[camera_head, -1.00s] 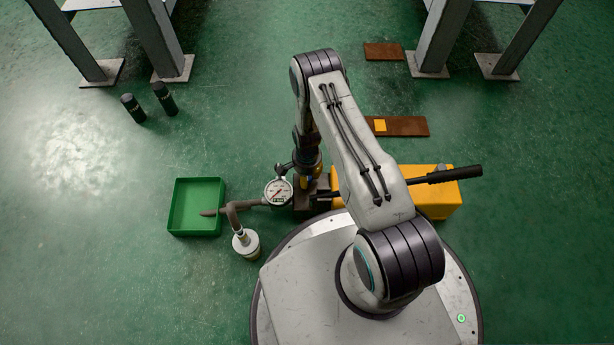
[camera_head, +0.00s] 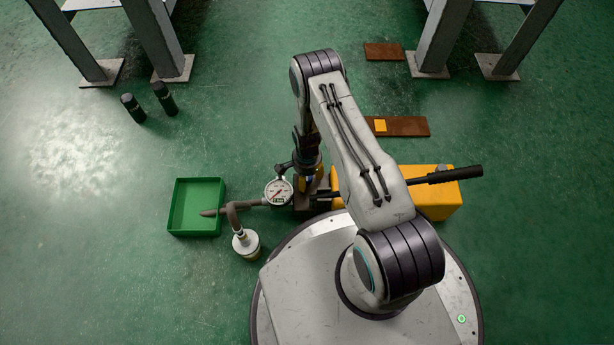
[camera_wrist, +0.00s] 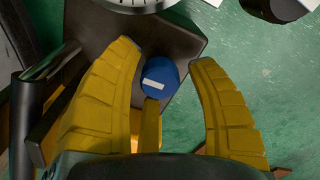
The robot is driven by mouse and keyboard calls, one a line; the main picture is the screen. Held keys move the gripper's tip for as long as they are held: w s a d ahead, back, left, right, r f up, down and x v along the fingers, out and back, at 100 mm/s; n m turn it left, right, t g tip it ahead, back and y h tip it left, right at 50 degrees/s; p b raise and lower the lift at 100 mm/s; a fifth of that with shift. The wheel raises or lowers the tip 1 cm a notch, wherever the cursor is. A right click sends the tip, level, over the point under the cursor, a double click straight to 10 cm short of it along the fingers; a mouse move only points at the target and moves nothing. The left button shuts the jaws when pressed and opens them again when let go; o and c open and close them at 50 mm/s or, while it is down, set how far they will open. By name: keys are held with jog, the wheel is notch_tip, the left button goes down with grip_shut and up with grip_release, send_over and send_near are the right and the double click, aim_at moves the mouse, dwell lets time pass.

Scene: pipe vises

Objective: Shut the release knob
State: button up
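A round blue knob (camera_wrist: 160,76) with a white bar mark sits on a dark block (camera_wrist: 185,42) in the wrist view. I take it to be the release knob. My gripper (camera_wrist: 166,56) has its two yellow fingers spread on either side of the knob. In the head view my gripper is low by the pump block (camera_head: 312,208), mostly hidden by my arm, and the knob cannot be made out clearly.
A pressure gauge (camera_head: 278,192) and pipe stand just left of the block. The yellow pump body (camera_head: 440,205) and black lever (camera_head: 450,175) are to the right. A green tray (camera_head: 195,232) lies at left. Two black cylinders (camera_head: 165,98) stand farther off.

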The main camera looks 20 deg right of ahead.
jog(key=shift+o, duration=0.4)
jog(key=shift+r, duration=0.25)
notch_tip(320, 180, up, 12)
jog(key=shift+f, duration=0.25)
dwell(0.6)
